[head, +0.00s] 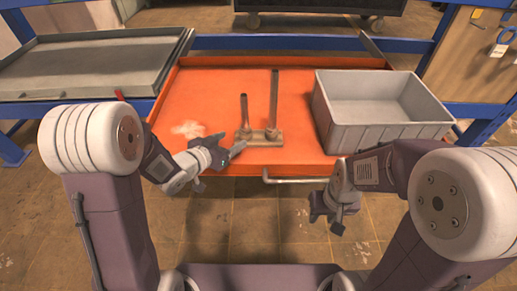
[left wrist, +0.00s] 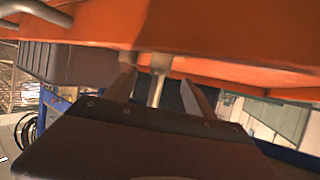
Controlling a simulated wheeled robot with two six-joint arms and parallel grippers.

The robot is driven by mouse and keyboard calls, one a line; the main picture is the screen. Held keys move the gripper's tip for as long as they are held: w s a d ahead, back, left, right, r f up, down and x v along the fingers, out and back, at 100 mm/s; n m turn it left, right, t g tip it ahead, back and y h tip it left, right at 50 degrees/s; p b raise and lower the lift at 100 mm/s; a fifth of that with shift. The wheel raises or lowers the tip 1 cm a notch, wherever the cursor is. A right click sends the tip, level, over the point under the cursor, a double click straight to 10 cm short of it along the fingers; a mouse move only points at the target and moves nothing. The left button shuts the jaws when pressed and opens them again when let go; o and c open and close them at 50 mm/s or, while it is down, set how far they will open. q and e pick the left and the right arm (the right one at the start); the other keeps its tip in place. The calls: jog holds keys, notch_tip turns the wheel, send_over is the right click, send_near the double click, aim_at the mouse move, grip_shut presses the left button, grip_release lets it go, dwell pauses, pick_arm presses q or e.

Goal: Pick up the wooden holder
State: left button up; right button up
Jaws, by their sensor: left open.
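The wooden holder (head: 259,138) stands on the orange tray, near its front edge. It has a flat base and two upright posts, the right one taller. My left gripper (head: 231,146) is open at the left front of the holder, its fingers pointing toward the base. In the left wrist view, a post of the holder (left wrist: 157,88) shows between the spread fingers of my left gripper (left wrist: 158,80); I cannot tell whether they touch it. My right gripper (head: 328,212) hangs in front of the tray, away from the holder, and looks open and empty.
The orange tray (head: 205,95) has a raised rim and a front handle (head: 296,180). A grey bin (head: 385,135) stands on its right side, close to the holder. A grey metal tray (head: 90,65) is at the left. The tray behind the holder is clear.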

aim_at(243, 132)
pick_arm(q)
jog(key=b+x, duration=0.1)
jog(key=x, duration=0.2)
jog(key=shift+w+d+f+b, duration=0.1)
jog(key=shift+w+f+b, duration=0.1)
jog(key=shift+b, duration=0.2)
jog(key=shift+w+d+r, duration=0.1)
jog(key=shift+w, duration=0.1)
jog(key=b+x, duration=0.3)
jog(key=x, duration=0.1)
jog(key=shift+w+d+f, duration=0.1)
jog(key=shift+d+f, duration=0.05)
jog(key=shift+f, duration=0.15)
jog(key=shift+w+d, duration=0.1)
jog(key=shift+w, duration=0.2)
jog(key=shift+r, duration=0.15)
grip_shut()
jog(key=shift+r, duration=0.1)
